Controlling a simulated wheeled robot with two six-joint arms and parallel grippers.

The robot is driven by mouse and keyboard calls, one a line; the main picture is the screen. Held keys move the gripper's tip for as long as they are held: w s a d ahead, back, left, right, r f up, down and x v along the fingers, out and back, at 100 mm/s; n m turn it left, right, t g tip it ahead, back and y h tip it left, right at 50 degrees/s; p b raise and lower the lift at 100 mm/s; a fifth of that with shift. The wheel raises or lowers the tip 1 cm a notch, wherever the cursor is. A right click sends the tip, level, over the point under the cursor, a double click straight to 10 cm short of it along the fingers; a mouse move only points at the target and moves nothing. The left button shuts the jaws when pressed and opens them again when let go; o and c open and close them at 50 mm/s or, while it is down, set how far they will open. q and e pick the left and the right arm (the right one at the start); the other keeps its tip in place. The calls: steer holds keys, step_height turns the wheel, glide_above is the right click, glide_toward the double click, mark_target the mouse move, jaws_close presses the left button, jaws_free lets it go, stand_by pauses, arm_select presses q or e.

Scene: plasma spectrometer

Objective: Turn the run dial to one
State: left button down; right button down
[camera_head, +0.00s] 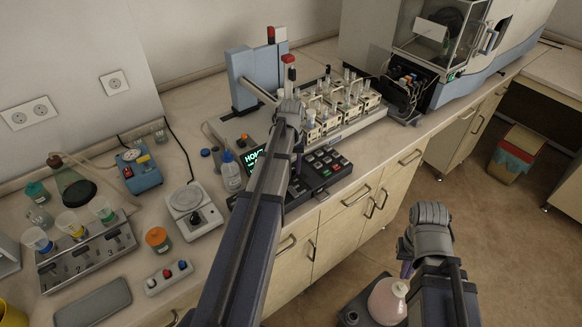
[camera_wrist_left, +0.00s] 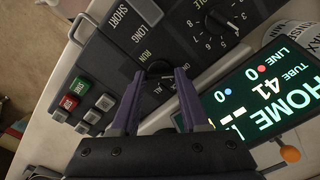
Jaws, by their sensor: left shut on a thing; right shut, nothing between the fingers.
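The run dial (camera_wrist_left: 160,68) is a dark round knob on the black control panel (camera_wrist_left: 105,55), beside the word RUN in the left wrist view. The purple fingers of my left gripper (camera_wrist_left: 160,76) come down on either side of it and are shut on it. The word ALL shows between the fingers; I cannot tell where the knob points. My right gripper (camera_head: 405,269) is shut and empty, low at the right, away from the counter.
Another numbered dial (camera_wrist_left: 222,22), a lit screen reading HOME (camera_wrist_left: 262,105) and red and green buttons (camera_wrist_left: 75,93) lie close to my left fingers. A sampler rack with vials (camera_head: 345,105) stands behind the panel. A wash bottle (camera_head: 231,172) stands left of it.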

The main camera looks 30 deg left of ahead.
stand_by(0.3)
arm_select(q)
steer(key=shift+c, duration=2)
jaws_free()
step_height(320, 180, up, 8)
steer(key=p, duration=0.8)
steer(key=shift+f, duration=0.15)
